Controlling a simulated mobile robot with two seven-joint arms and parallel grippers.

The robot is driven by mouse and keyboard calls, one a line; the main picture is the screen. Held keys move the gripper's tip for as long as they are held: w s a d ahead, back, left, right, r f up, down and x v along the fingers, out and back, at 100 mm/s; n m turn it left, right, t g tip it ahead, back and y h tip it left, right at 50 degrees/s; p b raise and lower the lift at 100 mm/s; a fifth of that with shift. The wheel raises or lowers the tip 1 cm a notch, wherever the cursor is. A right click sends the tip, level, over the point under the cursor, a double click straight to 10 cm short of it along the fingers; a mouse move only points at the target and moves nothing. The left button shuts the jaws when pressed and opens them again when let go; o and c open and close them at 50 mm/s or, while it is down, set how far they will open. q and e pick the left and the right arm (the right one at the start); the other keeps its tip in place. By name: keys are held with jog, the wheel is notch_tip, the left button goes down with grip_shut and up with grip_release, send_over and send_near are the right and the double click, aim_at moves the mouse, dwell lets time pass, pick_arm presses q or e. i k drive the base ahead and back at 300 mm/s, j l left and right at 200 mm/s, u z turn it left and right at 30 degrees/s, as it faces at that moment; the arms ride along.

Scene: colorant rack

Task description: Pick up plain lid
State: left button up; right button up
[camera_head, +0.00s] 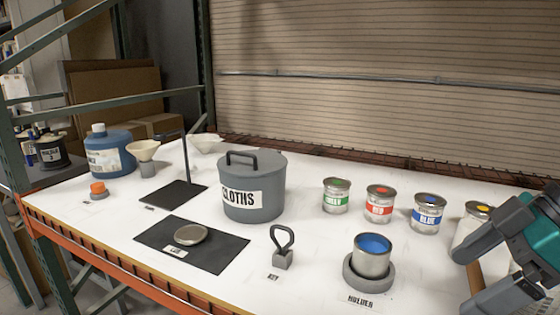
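A round, flat metal lid (190,234) with no coloured mark lies on a black mat (222,257) at the front left of the table. A small white label lies just in front of it. My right gripper (472,274) is at the right edge of the head view, far from this lid, and partly out of frame. A brown, handle-like piece shows beside its fingers; I cannot tell whether it is gripped. My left gripper is not in view.
A grey CLOTHS pot (270,199) stands behind the mat. A blue-filled can (373,258) sits in a grey ring holder (350,279). Green (336,196), red (379,206) and blue (427,216) cans line the back right. A looped tool (282,249) stands between mat and holder.

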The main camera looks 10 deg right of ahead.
aim_at(194, 233)
jog(key=k, duration=0.95)
